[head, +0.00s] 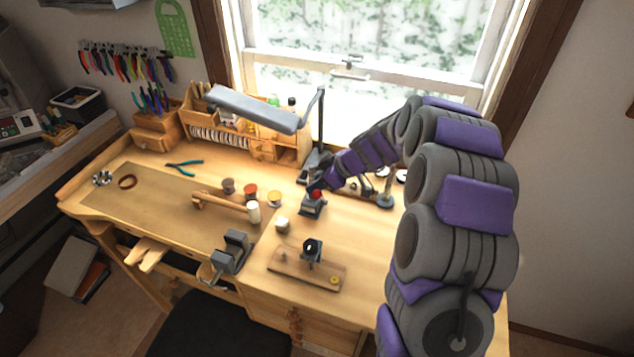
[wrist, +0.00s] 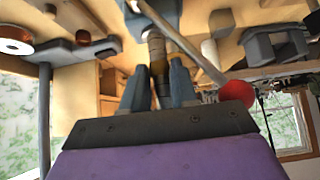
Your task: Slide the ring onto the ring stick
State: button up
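In the head view, a brown ring (head: 127,182) lies flat at the far left of the bench. My gripper (head: 313,187) is far to its right, low over a small grey device (head: 312,208) with a red ball knob (head: 317,194). In the wrist view, the two fingers of my gripper (wrist: 160,88) stand apart on either side of a dark stepped post (wrist: 157,50) with a brownish band. I cannot tell whether they touch it. The red knob (wrist: 237,93) on its lever is close beside the right finger. I cannot tell for sure which thing is the ring stick.
A grey vise (head: 232,250) is at the front edge. A wooden board (head: 300,272) with a dark fixture, a mallet (head: 225,205), small spools (head: 249,190) and a lamp (head: 255,108) surround my arm. The mat (head: 150,205) at the left is mostly clear.

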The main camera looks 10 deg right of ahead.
jog(key=shift+c, duration=1)
jog(key=shift+c, duration=0.3)
jog(key=shift+r, duration=0.2)
jog(key=shift+r, duration=1.45)
jog(key=shift+r, duration=0.2)
jog(key=shift+r+b, duration=0.35)
jog(key=shift+r, duration=1.15)
jog(key=shift+r, duration=0.1)
jog(key=shift+r, duration=1.55)
